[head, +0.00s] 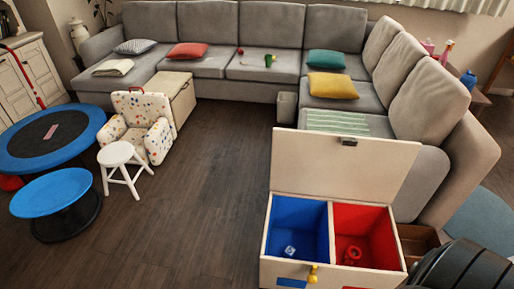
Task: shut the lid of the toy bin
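The toy bin (264,240) stands on the floor at the lower right of the head view. It is a cream box with a blue compartment (300,225) on the left and a red compartment (365,222) on the right. Its cream lid (335,170) is open, standing up and tilted back at the far side, with a dark latch at its top edge. A small pale die lies in the blue compartment, and red toys lie in the red one. A yellow catch (312,273) is on the front. Neither of my grippers shows; a dark part of mine fills the lower right corner.
A grey sectional sofa (250,45) runs behind and right of the bin, close to the lid. A brown box (417,241) sits just right of the bin. The floor left of the bin is clear.

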